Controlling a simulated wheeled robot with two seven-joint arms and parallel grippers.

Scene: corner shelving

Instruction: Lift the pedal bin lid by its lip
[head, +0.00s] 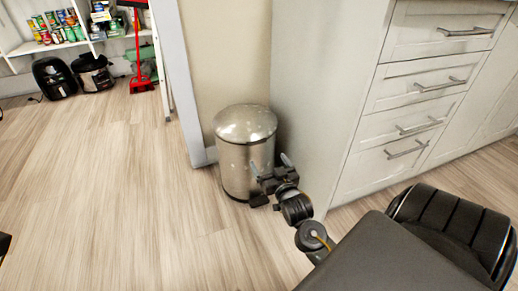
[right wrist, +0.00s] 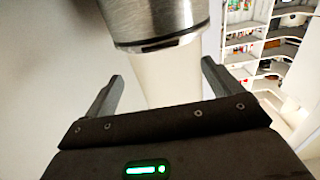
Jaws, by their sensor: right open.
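The pedal bin (head: 237,172) is a brushed metal cylinder standing upright on the floor. Its domed metal lid (head: 246,120) looks closed in the head view. My right gripper (head: 270,164) is open and in front of the bin's right side, below the lid in the picture. In the right wrist view its two fingers (right wrist: 160,85) are spread with nothing between them. Part of the metal bin (right wrist: 155,18) with a dark edge shows beyond them; which part of the bin it is, I cannot tell. No contact is visible. My left gripper is not in view.
A white drawer cabinet (head: 410,98) stands close right of the bin, with a wall (head: 225,55) behind. A red broom (head: 138,60), dark appliances (head: 93,75) and stocked shelves (head: 62,45) are at the back left. The wooden floor (head: 110,190) on the left is clear.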

